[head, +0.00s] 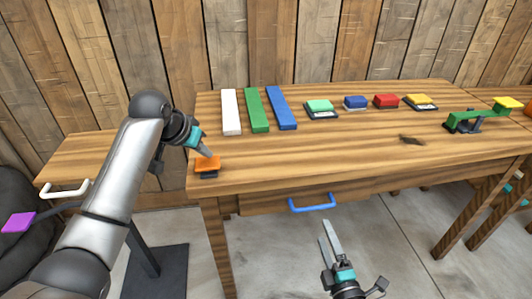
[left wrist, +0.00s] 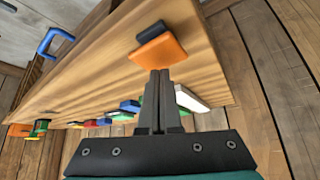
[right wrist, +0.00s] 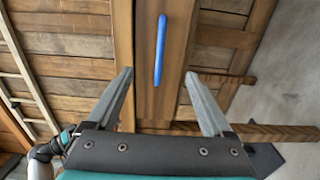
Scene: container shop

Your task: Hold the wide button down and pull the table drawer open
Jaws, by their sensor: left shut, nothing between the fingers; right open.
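The wide orange button (head: 207,163) sits on a dark base at the table's front left corner; it also shows in the left wrist view (left wrist: 160,49). My left gripper (head: 208,153) is shut and empty, its tips at the button's edge; I cannot tell whether they touch it. The table drawer (head: 268,203) is under the front edge and looks closed. Its blue handle (head: 312,203) faces forward, and in the right wrist view the handle (right wrist: 160,50) lies ahead, between the lines of the fingers. My right gripper (head: 329,229) is open, below and apart from the handle.
White, green and blue blocks (head: 231,112) lie behind the button. Several coloured buttons (head: 320,107) and a green lever device (head: 468,121) stand farther right on the table (head: 350,160). A side table with a white handle (head: 66,190) is at left. Floor before the drawer is clear.

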